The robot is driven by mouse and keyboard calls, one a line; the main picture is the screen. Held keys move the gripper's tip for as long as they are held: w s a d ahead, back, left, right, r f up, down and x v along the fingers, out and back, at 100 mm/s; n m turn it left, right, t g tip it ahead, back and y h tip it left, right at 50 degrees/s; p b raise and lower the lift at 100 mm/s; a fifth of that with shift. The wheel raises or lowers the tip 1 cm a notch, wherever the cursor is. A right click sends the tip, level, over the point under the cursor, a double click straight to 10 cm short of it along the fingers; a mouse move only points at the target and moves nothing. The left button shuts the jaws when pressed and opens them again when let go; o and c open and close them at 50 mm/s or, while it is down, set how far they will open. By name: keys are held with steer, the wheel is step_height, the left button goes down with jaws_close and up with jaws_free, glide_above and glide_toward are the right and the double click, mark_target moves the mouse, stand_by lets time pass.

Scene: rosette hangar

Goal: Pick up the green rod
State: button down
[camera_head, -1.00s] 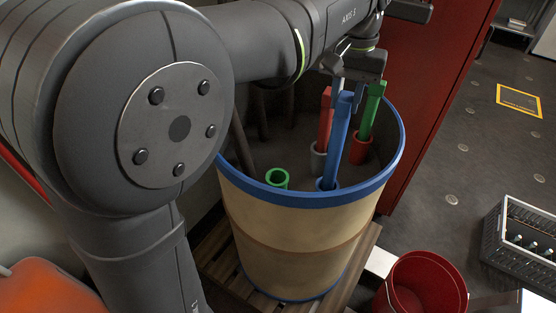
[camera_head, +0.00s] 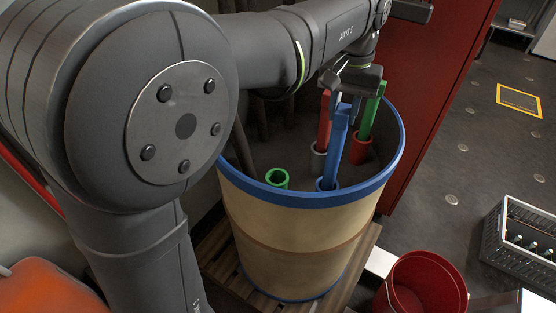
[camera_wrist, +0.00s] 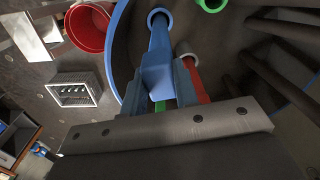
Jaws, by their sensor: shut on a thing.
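The green rod (camera_head: 371,112) stands tilted in a red socket (camera_head: 361,149) inside the drum; in the wrist view only a sliver of green (camera_wrist: 160,106) shows behind the blue rod. My gripper (camera_head: 346,104) is inside the drum's mouth, shut on the blue rod (camera_head: 337,140), left of the green rod and apart from it. In the wrist view my gripper's fingers (camera_wrist: 158,88) flank the blue rod's upper end (camera_wrist: 158,68). The blue rod's lower end is in a blue socket (camera_head: 326,185). A red rod (camera_head: 324,122) stands just behind in a grey socket (camera_head: 317,160).
The tan drum (camera_head: 290,233) has a blue rim and stands on a wooden pallet. A green socket (camera_head: 277,178) inside is empty. A red bucket (camera_head: 425,283) and a grey crate (camera_head: 525,240) stand at right. A red cabinet (camera_head: 430,90) rises behind the drum.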

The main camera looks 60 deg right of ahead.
mark_target(340, 125)
steer(key=shift+f, duration=2.25)
steer(key=c, duration=1)
jaws_free()
steer(key=shift+c, duration=0.2)
step_height(340, 125, up, 17)
steer(key=shift+r, duration=0.2)
step_height(340, 125, down, 17)
steer(key=shift+f, duration=0.15)
steer(key=shift+r, duration=0.2)
